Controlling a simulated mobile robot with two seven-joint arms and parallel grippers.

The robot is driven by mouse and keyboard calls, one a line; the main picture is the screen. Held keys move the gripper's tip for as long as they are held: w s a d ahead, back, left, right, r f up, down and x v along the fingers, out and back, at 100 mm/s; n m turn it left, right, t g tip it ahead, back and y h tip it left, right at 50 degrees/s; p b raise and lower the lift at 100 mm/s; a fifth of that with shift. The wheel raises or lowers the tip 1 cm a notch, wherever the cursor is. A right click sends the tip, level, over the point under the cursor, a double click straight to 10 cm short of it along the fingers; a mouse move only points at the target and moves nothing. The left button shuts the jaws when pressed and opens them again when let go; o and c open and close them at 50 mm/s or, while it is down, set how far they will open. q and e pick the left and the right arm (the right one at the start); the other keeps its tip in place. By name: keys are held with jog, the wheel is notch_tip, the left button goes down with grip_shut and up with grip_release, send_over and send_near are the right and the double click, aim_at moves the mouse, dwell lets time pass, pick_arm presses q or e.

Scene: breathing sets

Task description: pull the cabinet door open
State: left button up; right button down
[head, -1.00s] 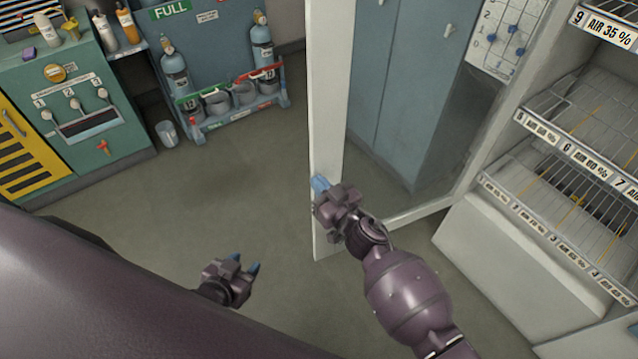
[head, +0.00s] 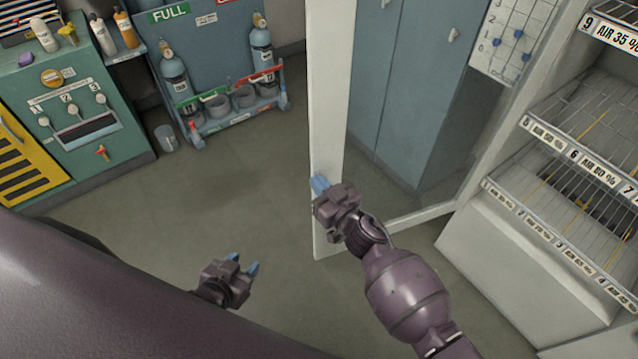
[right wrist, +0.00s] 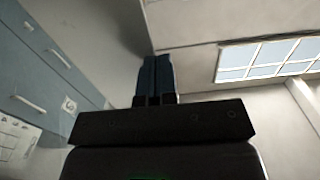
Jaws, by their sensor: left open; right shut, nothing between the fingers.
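The cabinet (head: 520,270) stands at the right in the head view, with its front open. Its door has a pale frame (head: 332,110) around a clear pane and stands swung well out into the room. My right gripper (head: 320,186) is shut and empty, its blue fingertips at the lower part of the frame's free upright; I cannot tell whether they touch it. In the right wrist view the closed fingers (right wrist: 155,78) show with nothing between them. My left gripper (head: 243,264) is open and empty above the floor, left of the door.
Wire shelves (head: 575,145) with labels fill the cabinet. Blue lockers (head: 415,80) show behind the door. A trolley with gas cylinders (head: 215,105), a bucket (head: 166,137) and a green console (head: 75,115) stand at the back left. The floor (head: 200,210) between is clear.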

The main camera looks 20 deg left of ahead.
jog(key=p+v, duration=0.1)
jog(key=v, duration=0.9)
jog(key=shift+s+d+p, duration=0.25)
jog(key=shift+d+p, duration=0.1)
